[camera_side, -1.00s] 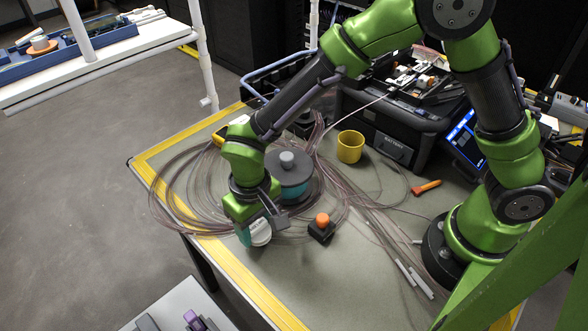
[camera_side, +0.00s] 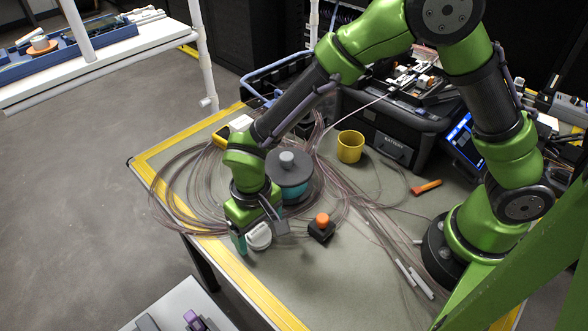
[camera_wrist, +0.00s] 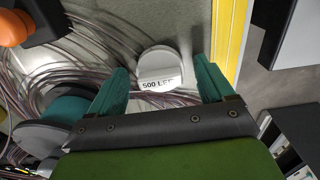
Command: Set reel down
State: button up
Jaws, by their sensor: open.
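A small white reel (camera_side: 259,237) is at the front edge of the mat, close to the yellow border. It also shows in the wrist view (camera_wrist: 158,62), with a printed label partly readable as "500". My gripper (camera_side: 262,230) is open around the reel, pointing down. In the wrist view its two teal fingers (camera_wrist: 160,80) stand on either side of the reel, with a visible gap on each side. The reel appears to rest on the mat; its underside is hidden.
A teal spool with a grey top (camera_side: 290,168) stands behind my gripper. A black box with an orange knob (camera_side: 321,228) is close on the right. Loose fibre coils (camera_side: 180,185) spread around. A yellow cup (camera_side: 350,147) and orange-handled tool (camera_side: 426,187) lie farther back.

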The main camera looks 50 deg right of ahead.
aim_at(257, 229)
notch_tip(257, 229, up, 12)
jog(key=f, duration=0.1)
jog(key=s+d+r+m+t+y, duration=0.2)
jog(key=d+r+t, duration=0.1)
jog(key=d+r, duration=0.9)
jog(key=s+d+m+t, duration=0.2)
jog(key=s+d+t, duration=0.2)
jog(key=s+d, duration=0.3)
jog(key=d+r, duration=0.1)
jog(key=d, duration=0.1)
jog(key=shift+d, duration=0.4)
